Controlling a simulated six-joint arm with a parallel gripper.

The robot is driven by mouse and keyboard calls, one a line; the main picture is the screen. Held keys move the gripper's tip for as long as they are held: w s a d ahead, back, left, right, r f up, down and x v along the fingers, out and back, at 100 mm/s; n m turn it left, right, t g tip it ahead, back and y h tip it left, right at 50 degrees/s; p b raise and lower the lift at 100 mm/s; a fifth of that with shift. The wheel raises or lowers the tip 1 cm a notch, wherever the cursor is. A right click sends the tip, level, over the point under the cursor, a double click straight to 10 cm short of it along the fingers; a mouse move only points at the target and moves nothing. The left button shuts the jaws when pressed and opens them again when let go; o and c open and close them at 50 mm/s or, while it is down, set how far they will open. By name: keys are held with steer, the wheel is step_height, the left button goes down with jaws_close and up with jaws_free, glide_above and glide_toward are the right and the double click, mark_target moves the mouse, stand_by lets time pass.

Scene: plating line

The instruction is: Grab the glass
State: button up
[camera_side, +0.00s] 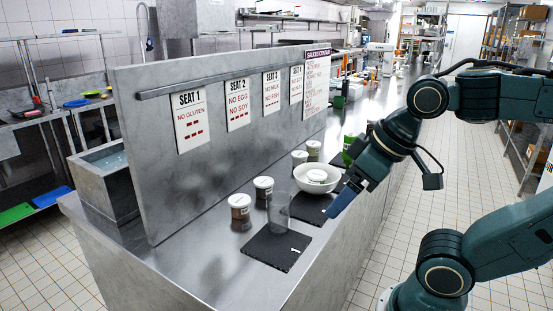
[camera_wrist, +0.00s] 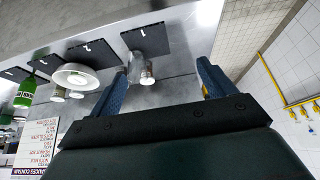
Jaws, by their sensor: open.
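The glass (camera_side: 279,211) is a clear, empty-looking tumbler. It stands upright at the back edge of the nearest dark slate board (camera_side: 277,252). In the wrist view the glass (camera_wrist: 134,66) shows just right of the left finger, partly overlapping a lidded jar. My gripper (camera_side: 338,205) is open and empty, above the counter's front side, to the right of the glass in the side view and apart from it. In the wrist view my gripper (camera_wrist: 162,69) has its two blue fingers spread wide, with nothing held between them.
Lidded jars (camera_side: 240,212) (camera_side: 263,187) stand behind and beside the glass. A white bowl (camera_side: 325,188) sits farther along the counter, near a green bottle (camera_wrist: 25,92). A steel partition (camera_side: 220,165) with seat signs runs behind. The near counter end is clear.

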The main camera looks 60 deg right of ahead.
steer(key=shift+o, duration=0.4)
steer(key=m+g, duration=0.6)
steer(key=m, duration=1)
glide_above(279, 206)
steer(key=w+d, duration=0.2)
steer(key=d, duration=0.1)
step_height(279, 206, down, 2)
steer(key=shift+f, duration=0.25)
steer(key=shift+f, duration=0.1)
step_height(279, 206, down, 8)
steer(key=shift+f, duration=0.2)
steer(key=shift+s+f, duration=0.15)
steer(key=shift+f, duration=2.45)
